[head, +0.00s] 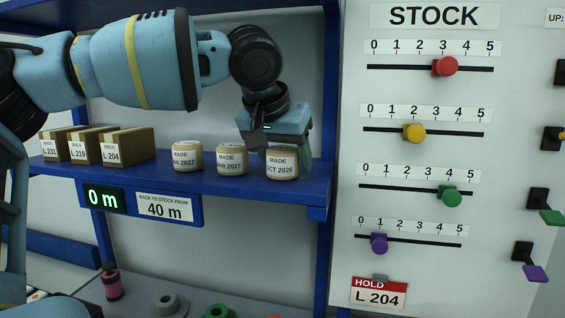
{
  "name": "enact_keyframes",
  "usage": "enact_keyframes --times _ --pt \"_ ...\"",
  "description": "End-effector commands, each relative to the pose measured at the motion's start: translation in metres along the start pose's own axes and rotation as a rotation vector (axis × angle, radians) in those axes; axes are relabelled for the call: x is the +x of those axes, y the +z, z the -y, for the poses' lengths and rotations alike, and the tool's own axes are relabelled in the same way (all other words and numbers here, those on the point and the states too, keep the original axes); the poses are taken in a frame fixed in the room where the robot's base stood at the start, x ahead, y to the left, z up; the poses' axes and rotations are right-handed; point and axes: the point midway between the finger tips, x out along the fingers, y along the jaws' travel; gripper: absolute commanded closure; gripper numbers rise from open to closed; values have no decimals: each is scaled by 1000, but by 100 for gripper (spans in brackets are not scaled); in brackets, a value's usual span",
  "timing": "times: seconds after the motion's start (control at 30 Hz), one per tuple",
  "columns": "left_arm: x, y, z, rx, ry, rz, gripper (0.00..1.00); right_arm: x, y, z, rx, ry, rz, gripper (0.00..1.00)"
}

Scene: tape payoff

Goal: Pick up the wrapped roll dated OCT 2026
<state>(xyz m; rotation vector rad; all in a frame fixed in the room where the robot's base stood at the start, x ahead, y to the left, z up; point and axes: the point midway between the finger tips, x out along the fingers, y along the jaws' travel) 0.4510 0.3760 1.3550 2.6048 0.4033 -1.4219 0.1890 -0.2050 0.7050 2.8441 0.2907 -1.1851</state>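The wrapped roll labelled OCT 2026 (282,164) stands upright on the blue shelf (235,185), at the right end of a row of three tan rolls. Its label's first letter is partly cut off by the curve. My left gripper (283,152) points down over this roll from behind. Its fingers are spread, one toward the roll's left and one at its right side. The roll hides part of the fingers, and I cannot see firm contact. My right gripper is not in view.
The MAR 2027 roll (231,161) stands just left, then the JAN 2027 roll (187,157). Cartons, including L 204 (128,147), sit further left on the shelf. A blue upright (328,110) and the STOCK slider board (425,150) are close on the right.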

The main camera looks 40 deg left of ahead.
Motion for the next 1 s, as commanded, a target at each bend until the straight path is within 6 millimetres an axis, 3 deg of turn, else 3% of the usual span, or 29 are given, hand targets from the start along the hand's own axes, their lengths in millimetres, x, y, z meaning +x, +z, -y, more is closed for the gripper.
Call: enact_keyframes --times 0.03,0.23,0.63,0.93,1.0 --pt "0 0 0 0 0 0 46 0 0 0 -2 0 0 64" --pt "0 0 0 0 0 0 72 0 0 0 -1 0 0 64" --pt "-5 -4 0 -1 0 -2 73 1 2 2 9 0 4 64" --pt "-29 -20 -1 -1 0 -1 73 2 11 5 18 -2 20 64" --pt "-36 -12 0 2 2 -1 73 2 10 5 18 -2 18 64"
